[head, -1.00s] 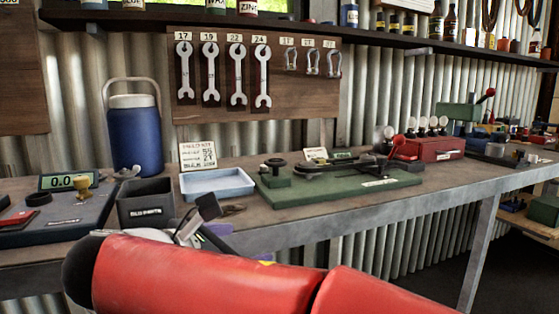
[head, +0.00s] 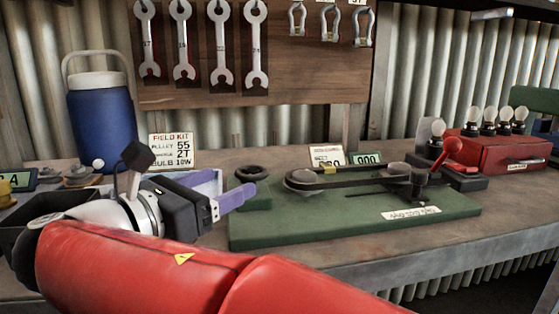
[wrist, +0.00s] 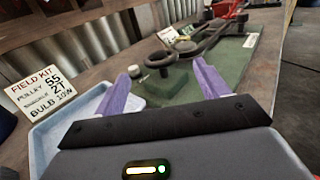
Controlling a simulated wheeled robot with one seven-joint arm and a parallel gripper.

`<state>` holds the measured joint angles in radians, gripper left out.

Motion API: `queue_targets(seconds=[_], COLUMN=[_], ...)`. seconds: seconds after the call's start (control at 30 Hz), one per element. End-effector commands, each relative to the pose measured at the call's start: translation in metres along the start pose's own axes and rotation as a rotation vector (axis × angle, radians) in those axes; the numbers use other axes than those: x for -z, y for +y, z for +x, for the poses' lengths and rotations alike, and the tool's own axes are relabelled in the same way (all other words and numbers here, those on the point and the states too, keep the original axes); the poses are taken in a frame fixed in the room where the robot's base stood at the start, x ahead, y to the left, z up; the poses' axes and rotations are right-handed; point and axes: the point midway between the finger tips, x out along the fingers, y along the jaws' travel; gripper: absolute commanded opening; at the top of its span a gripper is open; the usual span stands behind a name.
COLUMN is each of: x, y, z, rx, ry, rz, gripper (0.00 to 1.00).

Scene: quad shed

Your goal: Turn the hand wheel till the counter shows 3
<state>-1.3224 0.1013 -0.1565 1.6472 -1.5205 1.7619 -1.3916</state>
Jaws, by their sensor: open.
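A green board (head: 330,229) lies on the bench and also shows in the wrist view (wrist: 228,62). A dark round ring, perhaps the hand wheel (head: 252,172), sits on a green block at the left end. The counter (head: 367,159) is a small green display behind the belt; it seems to read 000. My gripper (head: 239,181) is open and empty, its purple fingers pointing towards the block. In the wrist view the ring (wrist: 160,59) appears beyond and between the fingertips.
A blue tray (wrist: 62,138) lies beneath my gripper, with a field kit card (head: 171,150) behind it. A blue jug (head: 101,115) stands at the back left. A red box with bulbs (head: 500,152) is at the right. Wrenches (head: 221,45) hang on the wall.

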Motion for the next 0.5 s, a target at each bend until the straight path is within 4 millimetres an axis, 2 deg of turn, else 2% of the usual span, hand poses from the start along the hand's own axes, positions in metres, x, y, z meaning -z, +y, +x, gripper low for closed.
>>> queue_targets(seconds=[0.5], x=[0.000], y=[0.000], z=[0.069], rx=[0.001], ry=[0.000], rz=[0.001], gripper=[0.74])
